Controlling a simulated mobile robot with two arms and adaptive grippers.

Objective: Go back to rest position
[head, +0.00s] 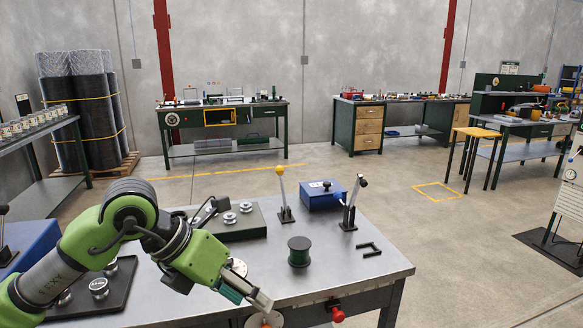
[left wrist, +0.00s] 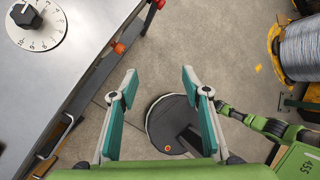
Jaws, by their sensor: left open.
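My left gripper (head: 250,292) hangs over the front edge of the metal worktable (head: 340,262) in the head view, its arm coming in from the left. In the left wrist view the same gripper (left wrist: 159,84) has its two teal-padded fingers spread wide apart. The worktable (left wrist: 75,70) lies to the left of the fingers there. A green and black arm part shows at the right of the left wrist view; I cannot make out a right gripper.
On the table stand a dark green spool (head: 299,252), a blue box (head: 323,195), a yellow-knobbed lever (head: 283,194), a black-knobbed lever (head: 352,204) and a black tray (head: 118,290). A red knob (head: 337,314) sticks out at the front. A wire spool (left wrist: 297,45) stands right of the gripper.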

